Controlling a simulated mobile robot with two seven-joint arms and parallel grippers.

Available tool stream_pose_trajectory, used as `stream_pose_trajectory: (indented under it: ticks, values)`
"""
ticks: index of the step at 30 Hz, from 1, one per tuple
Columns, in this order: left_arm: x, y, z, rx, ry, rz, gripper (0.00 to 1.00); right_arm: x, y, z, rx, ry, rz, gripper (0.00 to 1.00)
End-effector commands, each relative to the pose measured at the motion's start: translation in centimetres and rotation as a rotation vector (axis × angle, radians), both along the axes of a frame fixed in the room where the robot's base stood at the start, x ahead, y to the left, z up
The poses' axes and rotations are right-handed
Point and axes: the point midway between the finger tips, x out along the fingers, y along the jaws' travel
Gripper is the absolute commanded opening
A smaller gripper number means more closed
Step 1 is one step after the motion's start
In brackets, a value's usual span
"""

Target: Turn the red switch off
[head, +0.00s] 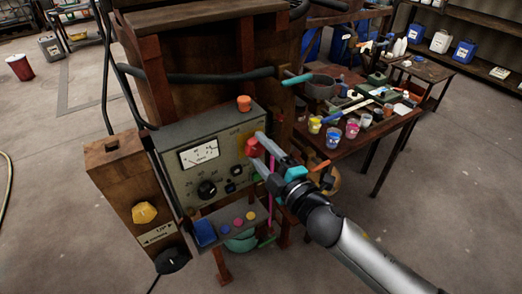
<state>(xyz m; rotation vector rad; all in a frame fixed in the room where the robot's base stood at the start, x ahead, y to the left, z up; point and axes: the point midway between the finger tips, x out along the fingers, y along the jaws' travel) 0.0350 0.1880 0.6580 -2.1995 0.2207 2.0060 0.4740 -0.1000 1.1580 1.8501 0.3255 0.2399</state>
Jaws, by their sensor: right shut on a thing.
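The red switch (254,147) is on the right part of the front of a grey control box (172,150), in the middle of the head view. My right gripper (260,150) is at the switch, its two fingers on either side of the red knob and shut on it. The fingers partly cover the knob and the panel around it, so the switch's markings cannot be read. My left gripper is not in view.
An orange knob (244,103) sits on top of the box. The panel also has a gauge (199,153) and a black dial (207,189). A wooden post with a yellow knob (144,212) stands left. A table with paint cups (333,137) stands right.

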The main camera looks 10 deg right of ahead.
Motion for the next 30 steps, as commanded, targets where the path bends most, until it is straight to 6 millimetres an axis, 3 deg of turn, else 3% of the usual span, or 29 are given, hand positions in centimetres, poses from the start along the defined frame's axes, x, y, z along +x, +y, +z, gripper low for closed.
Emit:
stream_pose_trajectory:
  ticks: [6, 7, 15, 25, 30]
  values:
    - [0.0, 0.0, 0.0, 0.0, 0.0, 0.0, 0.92, 0.0, 0.0, 0.1, -0.005, -0.004, 0.002, 0.06]
    - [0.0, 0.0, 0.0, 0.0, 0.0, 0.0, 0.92, 0.0, 0.0, 0.1, -0.005, -0.004, 0.002, 0.63]
    - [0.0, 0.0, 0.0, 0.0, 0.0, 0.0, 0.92, 0.0, 0.0, 0.0, -0.003, -0.003, 0.001, 0.92]
    - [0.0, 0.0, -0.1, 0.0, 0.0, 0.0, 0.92, -0.3, -0.1, 0.0, -0.002, -0.001, 0.0, 0.92]
    - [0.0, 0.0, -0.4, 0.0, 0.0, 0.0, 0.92, -1.9, -0.7, -0.2, -0.003, 0.002, 0.001, 0.92]
